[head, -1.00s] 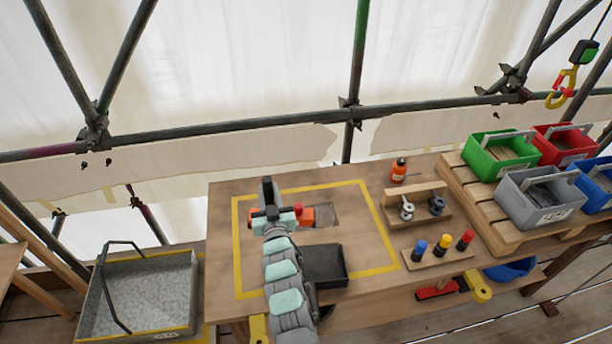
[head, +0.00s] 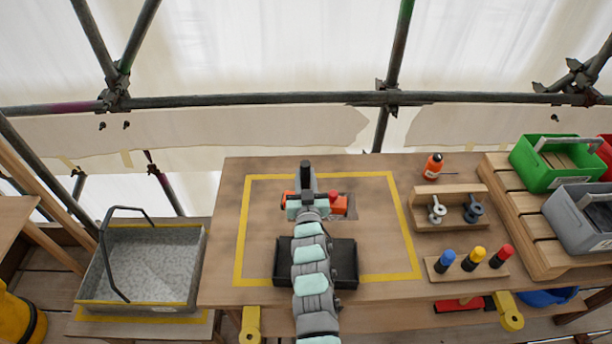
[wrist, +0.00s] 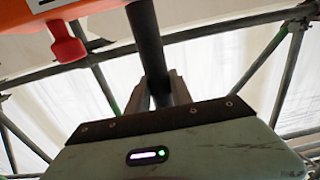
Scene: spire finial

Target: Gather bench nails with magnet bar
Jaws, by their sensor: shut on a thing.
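The orange magnet bar (head: 338,206) shows on both sides of my gripper (head: 308,190), over the back part of the yellow-taped area. My gripper is shut on its black handle (head: 305,170), which stands upright. In the wrist view the handle (wrist: 150,45) runs down between my grey fingers (wrist: 163,92). The bar's orange body (wrist: 50,12) and a red knob (wrist: 68,48) show at the upper left there. Individual nails cannot be made out. A dark patch (head: 351,197) on the bench is partly hidden behind the bar. I cannot tell whether the bar touches the bench.
A black tray (head: 343,272) lies on the bench (head: 225,235), partly hidden under my arm. A grey bin (head: 585,222) is beyond. A metal-grey tub (head: 160,260) stands left.

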